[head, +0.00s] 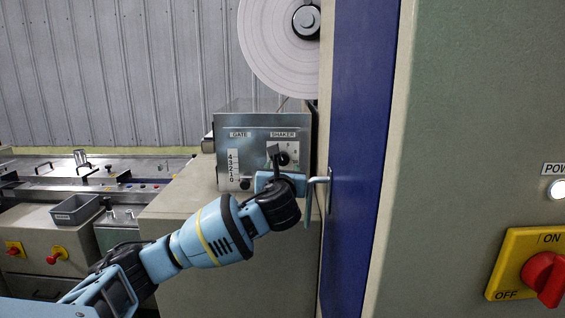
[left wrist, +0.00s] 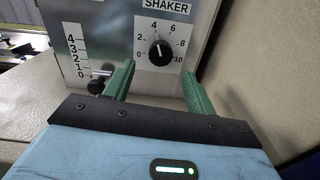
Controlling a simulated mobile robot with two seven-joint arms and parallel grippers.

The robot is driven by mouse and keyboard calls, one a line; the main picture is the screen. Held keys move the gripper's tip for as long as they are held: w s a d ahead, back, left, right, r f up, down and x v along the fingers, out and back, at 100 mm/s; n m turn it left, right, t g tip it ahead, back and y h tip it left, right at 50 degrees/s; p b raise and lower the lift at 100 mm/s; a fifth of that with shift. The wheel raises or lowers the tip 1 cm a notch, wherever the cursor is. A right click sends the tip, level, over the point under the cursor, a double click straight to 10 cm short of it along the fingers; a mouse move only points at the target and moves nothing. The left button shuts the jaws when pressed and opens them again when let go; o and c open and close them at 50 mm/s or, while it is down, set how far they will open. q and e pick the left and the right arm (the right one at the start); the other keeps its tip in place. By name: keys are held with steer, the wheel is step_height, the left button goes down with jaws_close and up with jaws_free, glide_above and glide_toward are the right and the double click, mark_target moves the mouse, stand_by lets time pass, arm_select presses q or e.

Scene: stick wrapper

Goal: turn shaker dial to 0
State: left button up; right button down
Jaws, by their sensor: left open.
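The shaker dial (left wrist: 160,53) is a round black knob with a white pointer line, on a white scale plate marked 0 to 10. The line points up, close to the 4. In the head view the dial (head: 283,158) is partly covered by my left gripper (head: 274,156). In the left wrist view my left gripper (left wrist: 157,67) is open, with its two green fingers apart, one low on each side of the dial. Nothing is held between them. I cannot tell whether either finger touches the dial or panel. My right gripper is not in view.
The metal control box (head: 225,128) also has a gate scale (left wrist: 76,58) with a black knob (left wrist: 97,84) left of my fingers. A blue door edge (head: 350,130) with a metal handle (head: 311,200) stands close on the right. A large paper roll (head: 270,45) hangs above.

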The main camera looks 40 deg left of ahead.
mark_target(283, 160)
arm_select(q)
steer(key=shift+x, duration=3.15)
steer(key=shift+r, duration=0.15)
steer(key=c, duration=1)
